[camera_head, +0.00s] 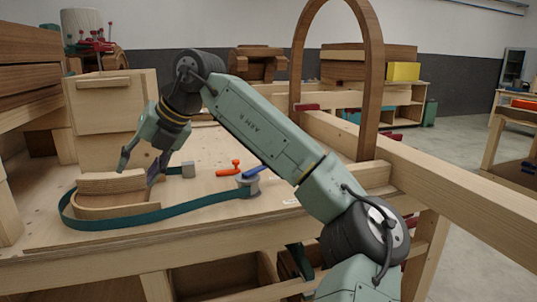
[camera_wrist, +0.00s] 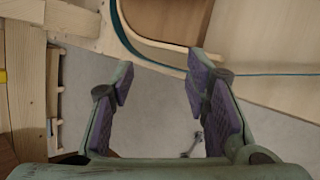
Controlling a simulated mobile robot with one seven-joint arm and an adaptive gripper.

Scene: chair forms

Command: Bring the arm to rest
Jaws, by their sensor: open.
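My arm reaches up from the lower right of the head view and bends down to the left. My gripper (camera_head: 140,167) is at its end, overlapping the curved wooden form (camera_head: 110,208) in that view. In the wrist view my gripper (camera_wrist: 160,75) is open, with purple pads apart and nothing between them. Grey floor shows between the fingers. The form and its teal strap (camera_wrist: 140,45) lie beyond the fingertips at the top. I cannot tell whether a finger touches the form.
The teal strap (camera_head: 165,214) loops around the form on the workbench (camera_head: 210,198). An orange tool (camera_head: 229,170) and a grey strap-end block with blue handle (camera_head: 249,182) lie to the right. A tall wooden arch (camera_head: 373,70) and a long beam (camera_head: 450,185) stand close to my arm.

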